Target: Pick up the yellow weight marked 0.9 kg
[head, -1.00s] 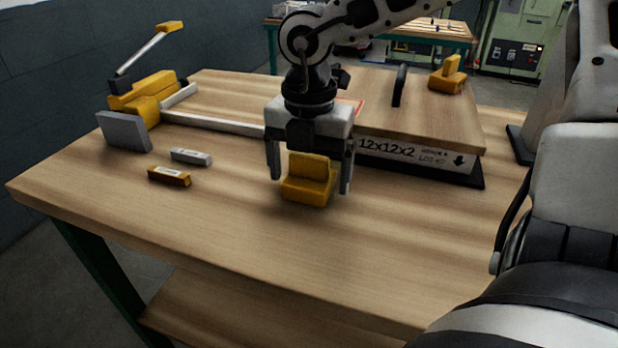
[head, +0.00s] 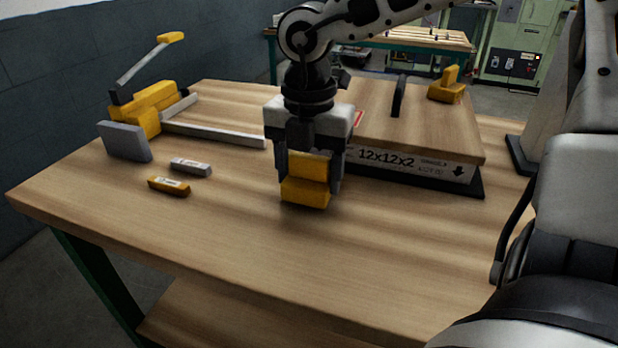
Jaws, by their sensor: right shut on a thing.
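A yellow stepped block (head: 305,192) is between the fingers of my right gripper (head: 308,182). The gripper points down and is shut on the block's sides. The block appears to rest on the wooden table (head: 230,240), near its middle; I cannot tell whether it has lifted. A small yellow bar (head: 169,186) with a pale label lies on the table to the left. No 0.9 kg marking is readable on either yellow thing. My left gripper is not in view.
A grey labelled bar (head: 190,167) lies beside the small yellow bar. A yellow device with a lever (head: 150,105) stands at the back left. The front table is clear.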

